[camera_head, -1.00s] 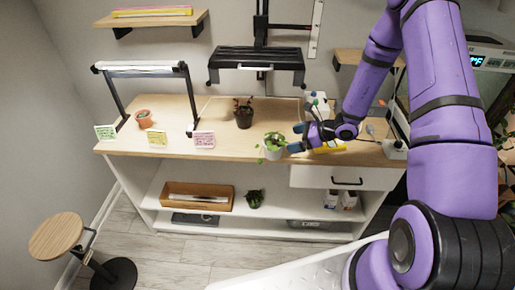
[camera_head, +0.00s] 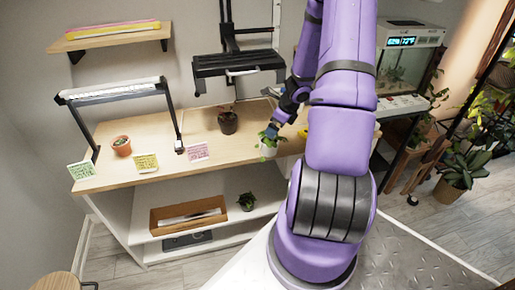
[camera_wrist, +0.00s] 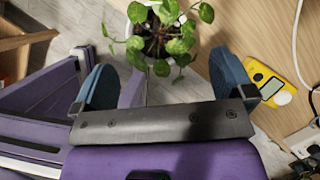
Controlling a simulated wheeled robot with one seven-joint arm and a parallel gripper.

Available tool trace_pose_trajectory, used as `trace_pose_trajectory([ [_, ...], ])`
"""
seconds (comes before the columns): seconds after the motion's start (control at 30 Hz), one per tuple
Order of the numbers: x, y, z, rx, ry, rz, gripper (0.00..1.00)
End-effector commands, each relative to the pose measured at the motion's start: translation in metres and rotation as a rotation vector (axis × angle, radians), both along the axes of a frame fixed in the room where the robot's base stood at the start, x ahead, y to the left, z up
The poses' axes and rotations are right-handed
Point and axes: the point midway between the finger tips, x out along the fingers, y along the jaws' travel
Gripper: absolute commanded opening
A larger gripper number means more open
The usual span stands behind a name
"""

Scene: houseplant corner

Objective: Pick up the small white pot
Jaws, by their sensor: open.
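The small white pot (camera_head: 268,150) stands near the front edge of the wooden bench top, with a green leafy plant in it. In the wrist view the pot (camera_wrist: 137,28) shows from above at the top, mostly covered by round leaves. My gripper (camera_head: 279,128) is at the pot's upper right in the head view and overlaps its leaves. In the wrist view my gripper (camera_wrist: 166,78) is open, blue fingers wide apart and nothing held. The pot lies ahead of the gap between them, and some leaves hang toward it. Whether a finger touches the plant I cannot tell.
A yellow meter (camera_wrist: 266,83) lies on the bench right of the right finger. A lamp frame (camera_head: 115,90) spans the bench's left part.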

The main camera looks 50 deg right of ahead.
Motion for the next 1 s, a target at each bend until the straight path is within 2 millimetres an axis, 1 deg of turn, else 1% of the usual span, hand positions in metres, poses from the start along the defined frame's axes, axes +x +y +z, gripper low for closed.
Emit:
trace_pose_trajectory([
  [0.03,0.002,0.001,-0.007,0.004,0.0,-0.003,1.0],
  [0.13,0.007,0.003,-0.02,0.008,0.001,-0.002,1.0],
  [0.3,0.014,0.005,-0.034,0.005,-0.002,0.0,1.0],
  [0.4,0.016,0.006,-0.041,0.004,-0.001,0.001,1.0],
  [0.73,0.019,0.008,-0.051,0.006,0.001,0.002,1.0],
  [0.87,0.02,0.01,-0.06,0.006,0.001,0.001,1.0],
  [1.0,0.022,0.012,-0.073,0.006,0.002,0.003,1.0],
])
